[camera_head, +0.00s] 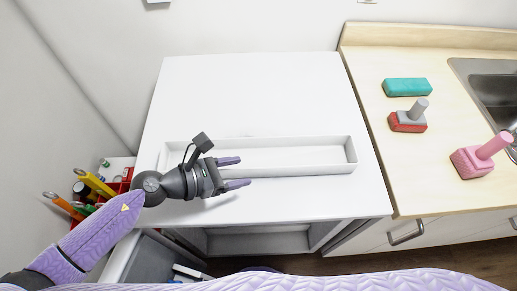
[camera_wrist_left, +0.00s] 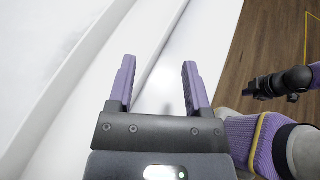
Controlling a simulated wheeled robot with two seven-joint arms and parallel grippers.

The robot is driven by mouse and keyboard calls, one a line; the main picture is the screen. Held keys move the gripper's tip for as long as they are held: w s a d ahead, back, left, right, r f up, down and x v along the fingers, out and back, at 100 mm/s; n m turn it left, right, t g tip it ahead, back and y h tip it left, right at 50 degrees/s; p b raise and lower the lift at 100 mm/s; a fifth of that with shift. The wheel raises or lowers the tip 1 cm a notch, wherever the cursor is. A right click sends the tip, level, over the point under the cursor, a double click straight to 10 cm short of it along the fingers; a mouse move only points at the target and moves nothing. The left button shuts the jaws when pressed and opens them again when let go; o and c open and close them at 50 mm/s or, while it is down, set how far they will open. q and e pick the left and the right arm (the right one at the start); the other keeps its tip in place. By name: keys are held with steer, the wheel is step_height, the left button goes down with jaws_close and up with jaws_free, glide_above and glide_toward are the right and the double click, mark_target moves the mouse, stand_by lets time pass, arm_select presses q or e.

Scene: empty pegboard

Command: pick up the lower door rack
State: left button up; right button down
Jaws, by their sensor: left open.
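The lower door rack appears to be the long, shallow white tray (camera_head: 310,170) lying on the white top surface. It also shows in the left wrist view as long white walls (camera_wrist_left: 158,45). My left gripper (camera_head: 245,171) is at the left part of the rack, over its front wall, with its fingers pointing right. In the left wrist view, my left gripper (camera_wrist_left: 159,62) is open, with a white wall edge running between its two purple fingers. I cannot tell whether the fingers touch it. A dark gripper, apparently my right one (camera_wrist_left: 283,82), shows off to the right; its jaws are unclear.
A wooden counter (camera_head: 440,125) on the right holds a teal block (camera_head: 407,87), a red-and-grey stamp-like tool (camera_head: 408,122), a pink one (camera_head: 475,163) and a sink (camera_head: 495,85). Coloured-handled tools (camera_head: 90,190) stand at the left. The white top (camera_head: 250,90) behind the rack is clear.

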mark_target(262, 168)
arm_select(q)
steer(key=x, duration=0.6)
steer(key=shift+s+f, duration=0.1)
steer(key=shift+f, duration=0.05)
steer(key=shift+c, duration=0.3)
jaws_close()
